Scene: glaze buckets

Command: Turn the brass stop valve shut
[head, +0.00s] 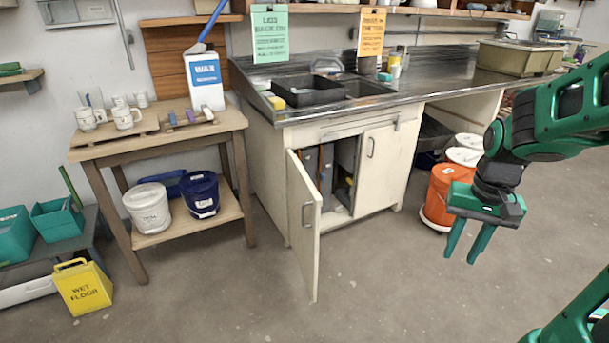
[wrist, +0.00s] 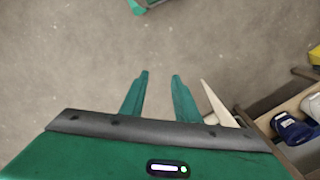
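I cannot make out a brass stop valve in either view. The cream sink cabinet (head: 300,140) stands in the middle of the head view with its left door (head: 305,225) swung open toward me. Its interior (head: 340,165) is shadowed; grey shapes and a thin orange upright line show there, too small to identify. The right door (head: 380,165) is shut. My gripper (head: 460,259) is to the right of the cabinet, above the floor, fingers pointing down. In the wrist view my gripper (wrist: 160,74) has its fingers apart with only bare floor between them.
An orange bucket (head: 444,200) stands behind my gripper, right of the cabinet. A wooden table (head: 165,145) with mugs and a wax jug (head: 205,82) is at left, buckets on its lower shelf. Floor before the cabinet is clear.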

